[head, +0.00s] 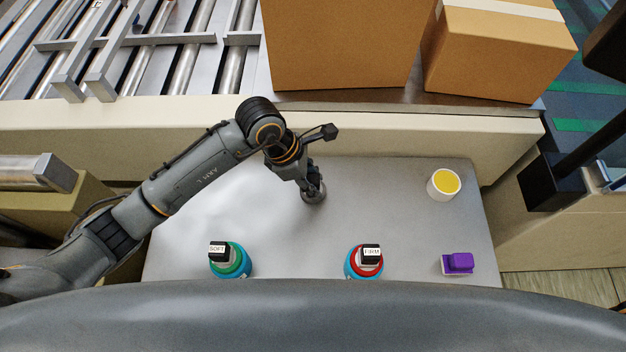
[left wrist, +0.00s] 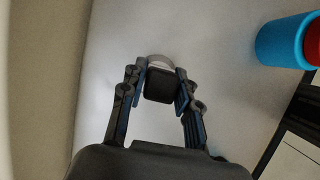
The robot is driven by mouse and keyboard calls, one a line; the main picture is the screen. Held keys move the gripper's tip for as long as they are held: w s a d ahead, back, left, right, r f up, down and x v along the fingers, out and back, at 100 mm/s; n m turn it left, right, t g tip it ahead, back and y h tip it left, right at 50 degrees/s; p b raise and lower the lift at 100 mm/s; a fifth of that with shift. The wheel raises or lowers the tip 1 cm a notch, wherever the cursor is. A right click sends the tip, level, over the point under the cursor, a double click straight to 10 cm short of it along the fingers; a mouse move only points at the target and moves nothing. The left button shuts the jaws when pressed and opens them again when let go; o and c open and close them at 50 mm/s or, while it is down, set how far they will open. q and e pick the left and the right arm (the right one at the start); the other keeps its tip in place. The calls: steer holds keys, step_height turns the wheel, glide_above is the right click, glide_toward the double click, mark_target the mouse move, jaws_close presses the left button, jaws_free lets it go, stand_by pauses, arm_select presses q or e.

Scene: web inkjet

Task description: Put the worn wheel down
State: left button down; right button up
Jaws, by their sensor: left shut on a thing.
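My left gripper (head: 309,186) points down over the middle of the grey table. It is shut on the worn wheel, a small grey round piece (head: 316,196) that shows partly under the fingers. In the left wrist view the fingers (left wrist: 160,92) close on both sides of a black block (left wrist: 159,86), with a pale grey rounded edge behind it. The wheel is at or just above the table top; I cannot tell if it touches. My right gripper is not in view.
On the grey table (head: 240,195) stand a green-and-blue piece marked SOFT (head: 238,262), a red-and-blue piece marked FIRM (head: 355,268), a purple block (head: 459,262) and a white yellow-topped cup (head: 443,185). Cardboard boxes (head: 340,45) stand behind. Table around the gripper is clear.

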arm_select(q)
steer(key=shift+f, duration=0.15)
steer(key=c, duration=1)
jaws_free()
steer(key=shift+r, duration=0.3)
steer(key=p+v, duration=0.6)
steer(key=v, duration=0.6)
steer(key=shift+a+f+p, duration=0.1)
steer(key=shift+p, duration=0.3)
